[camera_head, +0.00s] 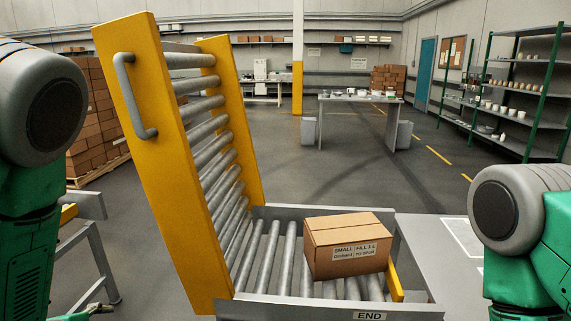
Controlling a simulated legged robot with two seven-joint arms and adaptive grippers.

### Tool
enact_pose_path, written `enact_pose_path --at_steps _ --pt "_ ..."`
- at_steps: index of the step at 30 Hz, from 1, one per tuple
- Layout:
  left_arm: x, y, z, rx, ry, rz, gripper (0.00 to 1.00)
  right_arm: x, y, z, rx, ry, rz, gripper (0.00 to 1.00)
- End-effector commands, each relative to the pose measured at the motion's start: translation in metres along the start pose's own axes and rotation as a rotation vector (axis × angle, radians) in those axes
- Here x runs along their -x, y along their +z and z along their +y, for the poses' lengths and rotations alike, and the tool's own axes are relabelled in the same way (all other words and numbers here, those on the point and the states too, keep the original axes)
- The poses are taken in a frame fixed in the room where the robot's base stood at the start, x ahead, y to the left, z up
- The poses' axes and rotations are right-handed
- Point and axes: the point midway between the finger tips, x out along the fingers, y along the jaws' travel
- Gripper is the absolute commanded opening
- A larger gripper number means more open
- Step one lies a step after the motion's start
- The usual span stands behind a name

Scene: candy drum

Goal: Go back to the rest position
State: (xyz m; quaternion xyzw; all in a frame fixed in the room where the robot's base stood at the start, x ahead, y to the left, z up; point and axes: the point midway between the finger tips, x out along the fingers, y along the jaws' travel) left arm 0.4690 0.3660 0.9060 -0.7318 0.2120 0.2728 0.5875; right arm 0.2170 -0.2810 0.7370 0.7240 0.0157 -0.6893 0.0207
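Neither gripper shows in the head view. Only the green and grey upper parts of my two arms are seen, one at the left edge and one at the right edge. A closed brown cardboard box (346,247) with a printed label on its front sits on the flat roller conveyor (264,257), near the end marked END. Nothing of mine is seen touching the box.
A yellow-sided roller section (150,160) with a grey handle stands steeply raised at the left of the conveyor. A grey table surface (433,255) adjoins on the right. Stacked boxes (92,125), a far table (358,100) and green shelving (515,95) stand behind open floor.

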Motion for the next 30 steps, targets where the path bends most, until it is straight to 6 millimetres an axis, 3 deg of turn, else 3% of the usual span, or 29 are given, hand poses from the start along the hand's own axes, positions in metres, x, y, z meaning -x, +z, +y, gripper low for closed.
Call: enact_pose_path --at_steps 1,6,9,12,15,18,30 --pt "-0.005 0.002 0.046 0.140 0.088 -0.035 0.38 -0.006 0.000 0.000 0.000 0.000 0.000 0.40" --pt "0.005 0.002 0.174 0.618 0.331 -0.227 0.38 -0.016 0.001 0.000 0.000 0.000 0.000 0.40" --pt "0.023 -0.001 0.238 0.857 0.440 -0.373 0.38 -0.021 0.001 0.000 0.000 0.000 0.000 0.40" --pt "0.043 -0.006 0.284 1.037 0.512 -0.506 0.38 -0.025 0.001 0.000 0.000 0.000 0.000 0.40" --pt "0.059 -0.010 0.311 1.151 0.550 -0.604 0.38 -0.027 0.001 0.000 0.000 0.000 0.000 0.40" --pt "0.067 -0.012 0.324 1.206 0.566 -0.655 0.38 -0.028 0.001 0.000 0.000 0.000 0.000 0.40" --pt "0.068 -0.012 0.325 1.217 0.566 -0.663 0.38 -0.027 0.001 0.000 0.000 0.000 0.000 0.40"
